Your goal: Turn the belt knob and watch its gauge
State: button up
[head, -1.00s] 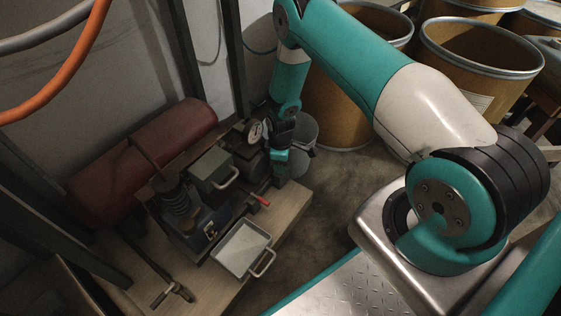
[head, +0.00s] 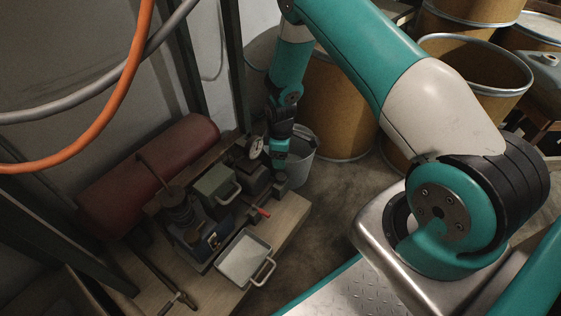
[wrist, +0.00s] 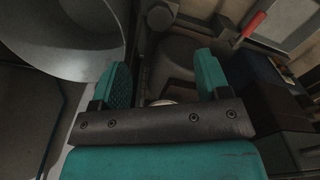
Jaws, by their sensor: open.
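The gauge (head: 256,147), with a round white face, stands on the machine at the back right of the low bench in the head view. Its reading is too small to make out. My gripper (head: 279,163) points down just right of the gauge and hides part of the machine. In the wrist view my gripper (wrist: 161,75) is open, its two teal fingers apart with nothing held. Dark machine parts (wrist: 180,52) lie beyond and between the fingers. A pale curved rim shows low between them. I cannot pick out the belt knob for certain.
A grey bucket (head: 301,160) stands close right of my gripper; its rim fills the wrist view's upper left (wrist: 70,35). A red-handled lever (head: 262,212), a metal tray (head: 243,258) and a red tank (head: 150,170) are nearby. Fibre drums (head: 335,110) stand behind.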

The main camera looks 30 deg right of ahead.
notch_tip(320, 180, up, 7)
jog(key=p, duration=0.2)
jog(key=shift+f, duration=0.1)
dwell(1.1)
